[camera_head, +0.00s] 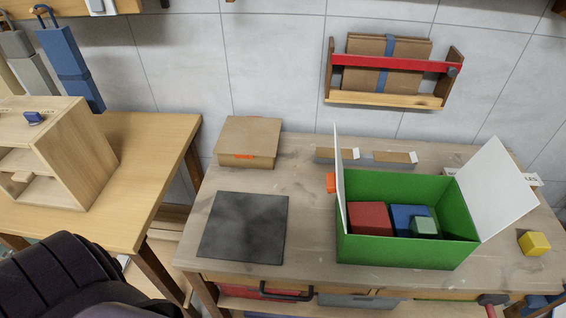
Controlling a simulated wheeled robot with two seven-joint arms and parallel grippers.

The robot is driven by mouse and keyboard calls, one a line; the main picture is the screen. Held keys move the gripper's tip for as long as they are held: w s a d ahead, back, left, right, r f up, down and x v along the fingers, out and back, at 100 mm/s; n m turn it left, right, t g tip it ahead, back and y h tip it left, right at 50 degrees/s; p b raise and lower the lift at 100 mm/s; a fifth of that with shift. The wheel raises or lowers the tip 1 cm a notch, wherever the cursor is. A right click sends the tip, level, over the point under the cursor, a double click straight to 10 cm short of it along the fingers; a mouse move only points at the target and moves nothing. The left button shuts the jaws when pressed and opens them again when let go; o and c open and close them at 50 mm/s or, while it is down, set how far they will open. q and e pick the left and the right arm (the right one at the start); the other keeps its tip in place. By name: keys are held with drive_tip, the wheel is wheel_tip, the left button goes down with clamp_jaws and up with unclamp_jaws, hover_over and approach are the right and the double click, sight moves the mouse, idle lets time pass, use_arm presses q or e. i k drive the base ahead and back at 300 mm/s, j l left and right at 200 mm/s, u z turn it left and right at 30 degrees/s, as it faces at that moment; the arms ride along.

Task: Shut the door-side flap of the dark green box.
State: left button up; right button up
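The green box (408,249) stands open on the grey-brown workbench (304,230). Its left flap (341,178) stands nearly upright along the left wall, seen almost edge-on. Its right flap (497,187) leans outward to the right, showing its white inner face. No door is in view, so I cannot tell which flap is on the door side. Inside the box are a red block (369,218), a blue block (405,215) and a smaller green block (424,226). Neither of my grippers is in view.
A dark square plate (243,226) and a cardboard box (248,141) lie left of the green box. A yellow cube (534,243) sits to its right. A wall rack (395,98) hangs behind. A wooden shelf unit (75,155) stands on the left table.

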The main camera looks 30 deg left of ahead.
sight(335, 182)
drive_tip(key=k+j, duration=0.1)
drive_tip(key=j, duration=0.25)
drive_tip(key=k+j+z, duration=0.1)
drive_tip(key=j, duration=0.2)
drive_tip(key=k+j, duration=0.1)
drive_tip(key=j, duration=0.2)
drive_tip(key=k+j+z, duration=0.1)
drive_tip(key=j+z, duration=0.15)
drive_tip(key=j, duration=0.15)
